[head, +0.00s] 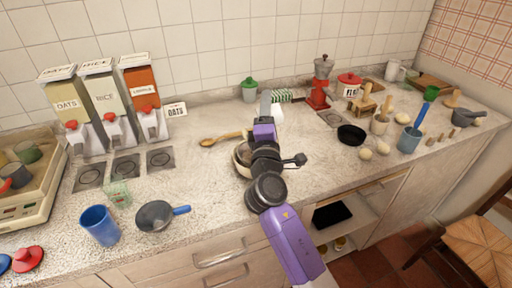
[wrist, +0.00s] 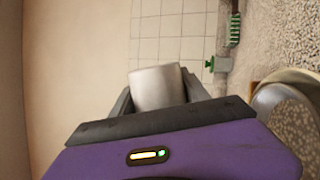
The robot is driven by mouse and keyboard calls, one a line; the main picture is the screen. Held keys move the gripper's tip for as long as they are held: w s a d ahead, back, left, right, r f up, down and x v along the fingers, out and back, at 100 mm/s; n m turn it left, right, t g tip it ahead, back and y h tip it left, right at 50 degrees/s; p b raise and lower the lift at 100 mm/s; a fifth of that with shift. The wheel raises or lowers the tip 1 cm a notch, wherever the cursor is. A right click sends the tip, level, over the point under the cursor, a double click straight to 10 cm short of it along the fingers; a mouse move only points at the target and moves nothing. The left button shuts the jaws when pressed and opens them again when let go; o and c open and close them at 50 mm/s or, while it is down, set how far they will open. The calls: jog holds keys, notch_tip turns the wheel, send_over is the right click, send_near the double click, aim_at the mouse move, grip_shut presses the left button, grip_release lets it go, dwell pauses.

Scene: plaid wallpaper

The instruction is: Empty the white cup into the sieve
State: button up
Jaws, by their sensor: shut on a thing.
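My gripper (head: 267,108) is shut on the white cup (wrist: 157,88), with one finger on each side of it in the wrist view. In the head view the white cup (head: 278,113) shows only partly, behind my gripper and above the counter. What is inside the cup is hidden, and its exact tilt is hard to tell. A dark round pan-like thing with a blue handle (head: 155,215), probably the sieve, lies on the counter at front left, well away from my gripper.
A cream bowl (head: 240,158) stands under my arm, partly hidden. A wooden spoon (head: 218,139) lies left of it. Dispensers (head: 104,105) stand at back left.

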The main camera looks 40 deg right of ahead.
jog(key=shift+w+a+r+n+t+y, duration=0.15)
jog(key=shift+a+n+t, duration=0.1)
jog(key=shift+n, duration=0.45)
jog(key=shift+w+a+r+n+t+y, duration=0.15)
jog(key=shift+n+t, duration=0.1)
jog(key=shift+n, duration=0.45)
jog(key=shift+a+r+n+t+p, duration=0.25)
jog(key=shift+r+n+p, duration=0.3)
jog(key=shift+n, duration=0.45)
